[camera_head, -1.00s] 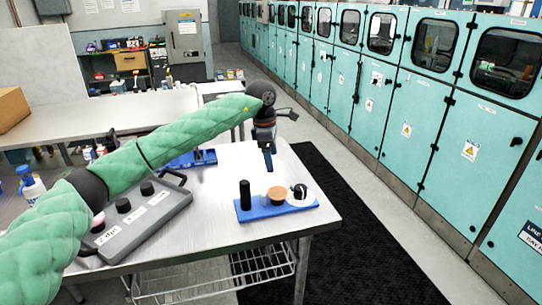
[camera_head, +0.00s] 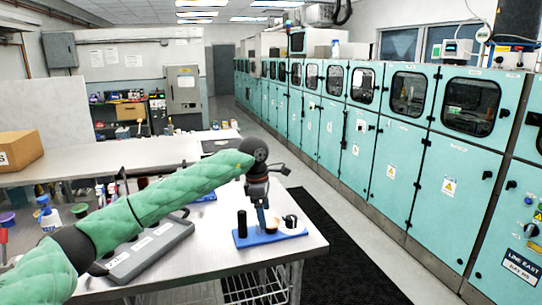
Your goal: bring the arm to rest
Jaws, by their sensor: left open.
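My left arm, in a green padded sleeve, reaches in from the lower left over a metal table (camera_head: 215,258). My left gripper (camera_head: 262,222) points down, open, over or just in front of the blue tray (camera_head: 262,237) at the table's right end. I cannot tell its exact height above the tray. On the tray stand a black cylinder (camera_head: 242,223) and a round dark-and-white item (camera_head: 290,221). The tan-topped round item is mostly hidden behind the gripper. My right gripper is not in view.
A grey box with labels (camera_head: 150,250) lies on the table below my arm. Bottles (camera_head: 48,216) stand at the left. A cardboard box (camera_head: 18,151) sits on a bench behind. Teal cabinets (camera_head: 395,160) line the right, with clear floor and a black mat (camera_head: 345,250) between.

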